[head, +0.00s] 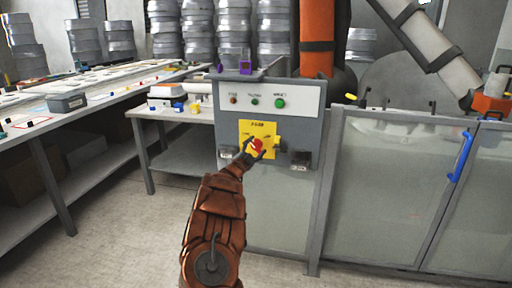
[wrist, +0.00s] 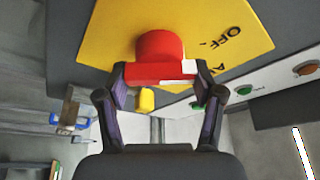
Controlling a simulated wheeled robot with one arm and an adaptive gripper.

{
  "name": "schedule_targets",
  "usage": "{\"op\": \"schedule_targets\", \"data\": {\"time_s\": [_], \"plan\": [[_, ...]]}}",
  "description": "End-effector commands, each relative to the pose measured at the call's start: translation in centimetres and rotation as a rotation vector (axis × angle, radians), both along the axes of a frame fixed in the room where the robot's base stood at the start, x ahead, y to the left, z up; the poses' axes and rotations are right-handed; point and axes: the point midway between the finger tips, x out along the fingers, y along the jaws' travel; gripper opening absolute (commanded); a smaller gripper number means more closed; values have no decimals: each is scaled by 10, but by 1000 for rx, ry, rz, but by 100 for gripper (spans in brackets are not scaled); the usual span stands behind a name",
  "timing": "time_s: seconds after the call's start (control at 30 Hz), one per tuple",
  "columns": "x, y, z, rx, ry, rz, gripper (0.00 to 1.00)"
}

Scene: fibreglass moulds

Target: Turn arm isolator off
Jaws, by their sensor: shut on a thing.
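The arm isolator is a red rotary knob (head: 257,144) on a yellow plate (head: 262,128) on the front of a grey control cabinet. In the wrist view the red knob (wrist: 160,58) has a raised handle bar with a white mark at one end, and the yellow plate (wrist: 225,25) shows the word "OFF". My gripper (head: 252,149) is at the knob. In the wrist view my gripper (wrist: 160,75) has its two fingertips on either side of the handle bar, shut on it. The rest of the plate's lettering is partly cut off or hidden.
Above the plate is a white panel with indicator buttons, one a green button (head: 280,103). A glazed fence with a blue handle (head: 461,157) stands at right. A workbench (head: 45,118) runs along the left.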

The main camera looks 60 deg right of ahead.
Motion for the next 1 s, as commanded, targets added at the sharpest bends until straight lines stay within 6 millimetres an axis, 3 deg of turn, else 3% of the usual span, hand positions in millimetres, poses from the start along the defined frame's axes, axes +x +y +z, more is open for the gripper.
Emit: {"op": "schedule_targets", "data": {"time_s": [0.77,0.8,1.0], "plan": [[1,0,-1,-34,97,2,32],[1,0,-1,-33,97,1,70],[1,0,0,-34,96,1,91]]}}
